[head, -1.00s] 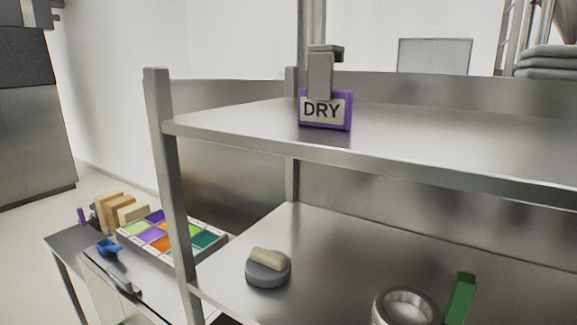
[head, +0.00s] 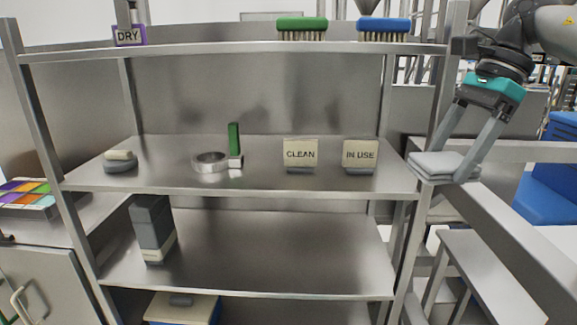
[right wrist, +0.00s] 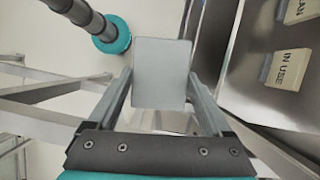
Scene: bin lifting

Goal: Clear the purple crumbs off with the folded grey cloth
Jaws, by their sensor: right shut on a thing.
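The folded grey cloth (head: 440,167) is a flat, layered pad held at the right end of the shelf unit, near the height of the middle shelf. My right gripper (head: 456,163) is shut on it, one finger on each side. In the right wrist view, the cloth (right wrist: 162,72) shows as a pale grey rectangle between the fingers. I can make out no purple crumbs in either view. My left gripper is not in view.
The middle shelf has bare stretches.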

